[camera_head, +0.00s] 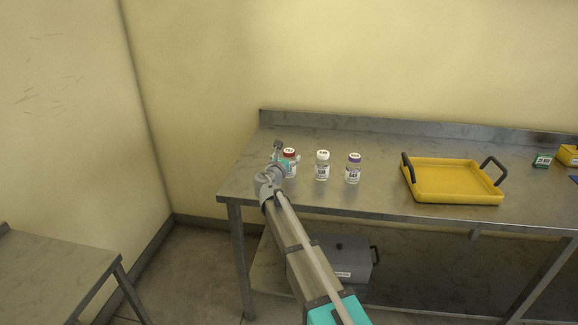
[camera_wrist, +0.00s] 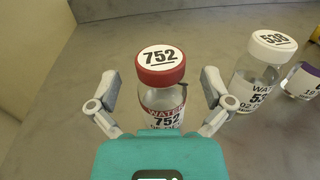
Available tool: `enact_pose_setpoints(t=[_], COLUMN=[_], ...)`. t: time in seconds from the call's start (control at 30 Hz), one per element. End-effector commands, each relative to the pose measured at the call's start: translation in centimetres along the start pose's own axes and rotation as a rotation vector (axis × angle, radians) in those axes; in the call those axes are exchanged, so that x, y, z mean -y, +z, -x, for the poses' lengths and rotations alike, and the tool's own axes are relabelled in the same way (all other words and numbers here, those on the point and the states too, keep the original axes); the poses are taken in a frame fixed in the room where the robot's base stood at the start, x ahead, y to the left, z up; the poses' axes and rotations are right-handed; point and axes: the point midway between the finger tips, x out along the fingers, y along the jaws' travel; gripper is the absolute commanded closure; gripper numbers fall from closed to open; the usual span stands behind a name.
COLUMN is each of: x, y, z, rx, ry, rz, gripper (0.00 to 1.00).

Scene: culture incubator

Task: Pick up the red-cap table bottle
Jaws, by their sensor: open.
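The red-cap bottle (camera_wrist: 161,62) stands upright on the metal table, with "752" on its cap top and its label. In the head view the red-cap bottle (camera_head: 290,158) is the leftmost of three bottles and is partly hidden by my arm. My gripper (camera_wrist: 160,92) is open in the wrist view, with one finger on each side of the bottle. Gaps show between the fingers and the glass, and I see no grip on it. The lower part of the bottle is hidden behind the gripper body. In the head view my gripper (camera_head: 281,160) is at the bottle.
A yellow tray (camera_head: 455,198) with dark handles lies further right. A grey box (camera_head: 343,262) sits on the lower shelf. A raised back edge borders the wall.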

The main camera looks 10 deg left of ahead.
Motion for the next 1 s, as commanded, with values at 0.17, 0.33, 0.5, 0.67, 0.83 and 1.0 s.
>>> enact_pose_setpoints(t=[0.17, 0.33, 0.5, 0.67, 0.83, 1.0], x=[0.01, 0.06, 0.06, 0.05, 0.05, 0.05], y=[0.03, 0.03, 0.03, 0.03, 0.03, 0.03], z=[-1.53, -1.61, -1.58, -1.57, -1.57, -1.57], rx=[0.000, 0.000, 0.000, 0.000, 0.000, 0.000], ry=[0.000, 0.000, 0.000, 0.000, 0.000, 0.000], rz=[0.000, 0.000, 0.000, 0.000, 0.000, 0.000], gripper=[0.00, 0.00, 0.00, 0.00, 0.15, 0.46])
